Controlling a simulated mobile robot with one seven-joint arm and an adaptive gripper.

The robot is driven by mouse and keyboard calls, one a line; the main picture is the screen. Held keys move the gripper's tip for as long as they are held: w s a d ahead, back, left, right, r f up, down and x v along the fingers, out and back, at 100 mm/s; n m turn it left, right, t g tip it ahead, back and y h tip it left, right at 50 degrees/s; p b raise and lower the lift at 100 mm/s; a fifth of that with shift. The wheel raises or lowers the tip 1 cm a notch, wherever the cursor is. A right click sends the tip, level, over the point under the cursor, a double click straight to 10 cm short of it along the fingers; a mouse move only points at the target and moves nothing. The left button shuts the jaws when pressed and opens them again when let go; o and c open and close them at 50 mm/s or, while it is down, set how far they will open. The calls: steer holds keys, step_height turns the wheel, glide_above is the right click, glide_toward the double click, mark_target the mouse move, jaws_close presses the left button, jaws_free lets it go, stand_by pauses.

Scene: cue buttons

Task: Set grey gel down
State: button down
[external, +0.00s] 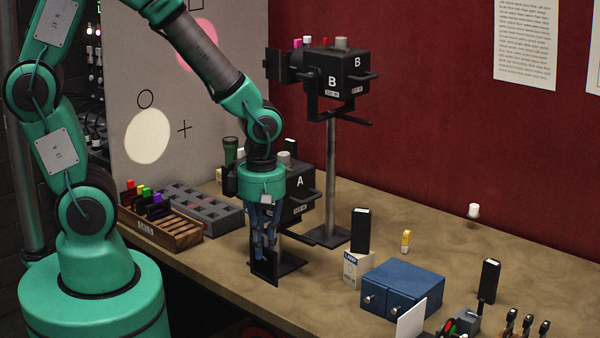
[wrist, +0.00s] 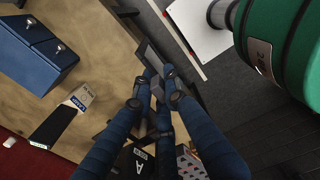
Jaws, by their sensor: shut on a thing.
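My gripper (external: 265,255) points straight down at the front edge of the table, in front of the lamp marked A (external: 300,182). It is shut on a thin dark-framed gel (external: 264,278), which I take as the grey gel; its tint is hard to tell. The gel hangs upright below the fingers, close to the tabletop edge; I cannot tell whether it touches. In the wrist view my gripper (wrist: 156,82) pinches the gel (wrist: 146,52) at its edge. A wooden rack (external: 168,222) with coloured-tab gels and open slots stands to the left.
A grey compartment tray (external: 203,208) lies behind the rack. Lamp B (external: 335,75) stands on a tall pole. A blue two-drawer box (external: 403,290), a lamp carton (external: 358,270) with a black block on it, and small tools are to the right.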

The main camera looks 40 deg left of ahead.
mark_target(265, 274)
step_height(265, 274, down, 8)
steer(key=shift+r, duration=0.1)
steer(key=shift+w, duration=0.1)
steer(key=w+d, duration=0.4)
steer(key=w, duration=0.3)
steer(key=w+d+f, duration=0.1)
steer(key=w+d, duration=0.3)
steer(key=w, duration=0.3)
steer(key=shift+f, duration=0.25)
steer(key=shift+a, duration=0.1)
steer(key=shift+f, duration=1.75)
steer(key=shift+f, duration=0.1)
